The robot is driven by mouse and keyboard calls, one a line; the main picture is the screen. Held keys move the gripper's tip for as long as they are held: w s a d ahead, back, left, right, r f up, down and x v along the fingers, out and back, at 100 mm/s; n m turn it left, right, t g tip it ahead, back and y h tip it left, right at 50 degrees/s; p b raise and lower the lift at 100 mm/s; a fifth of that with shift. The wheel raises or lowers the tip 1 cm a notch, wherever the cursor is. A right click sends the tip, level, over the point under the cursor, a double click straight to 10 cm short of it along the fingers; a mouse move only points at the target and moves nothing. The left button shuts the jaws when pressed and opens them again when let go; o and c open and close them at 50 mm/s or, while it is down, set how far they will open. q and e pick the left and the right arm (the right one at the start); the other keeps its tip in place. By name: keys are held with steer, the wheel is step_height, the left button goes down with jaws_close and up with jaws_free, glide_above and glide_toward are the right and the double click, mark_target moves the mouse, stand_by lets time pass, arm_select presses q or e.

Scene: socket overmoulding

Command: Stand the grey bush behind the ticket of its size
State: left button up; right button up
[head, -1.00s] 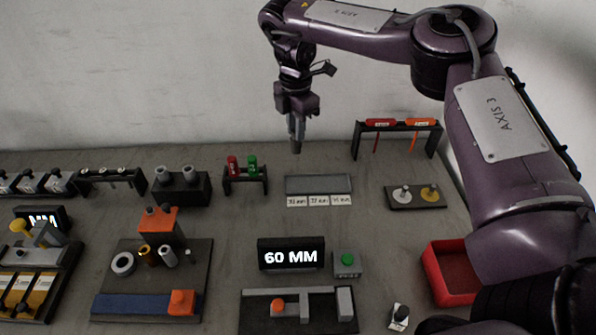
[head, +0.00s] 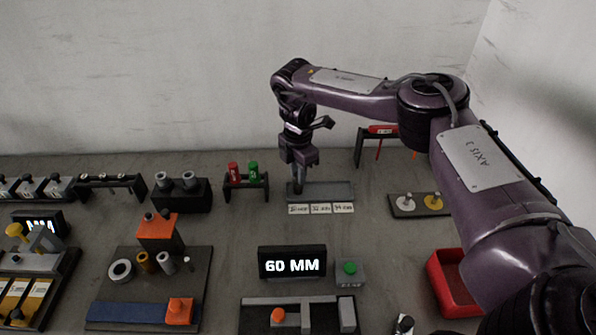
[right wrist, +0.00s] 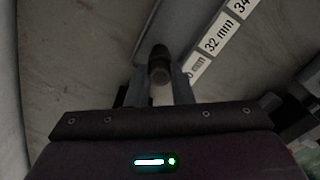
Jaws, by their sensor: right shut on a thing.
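My right gripper (head: 299,183) points down and is shut on the grey bush, which looks dark in the right wrist view (right wrist: 159,68), upright between the two fingers. It is over the left end of the grey strip (head: 335,188), behind the leftmost ticket (head: 299,209). Whether the bush touches the strip I cannot tell. The middle ticket (head: 321,209) reads 32 mm in the right wrist view (right wrist: 217,36). The right ticket (head: 343,208) starts with 34, and the leftmost is partly hidden there. My left gripper is out of view.
A rack with red and green pieces (head: 245,180) stands close to the left of the gripper. A plate with two knobbed discs (head: 417,205) lies to the right. A 60 MM display (head: 292,263) stands in front, with clear table between it and the tickets.

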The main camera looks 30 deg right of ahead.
steer(key=shift+f, duration=0.1)
steer(key=o, duration=0.9)
steer(key=shift+r, duration=0.5)
step_height(320, 180, up, 11)
steer(key=p, duration=0.1)
steer(key=shift+r, duration=0.15)
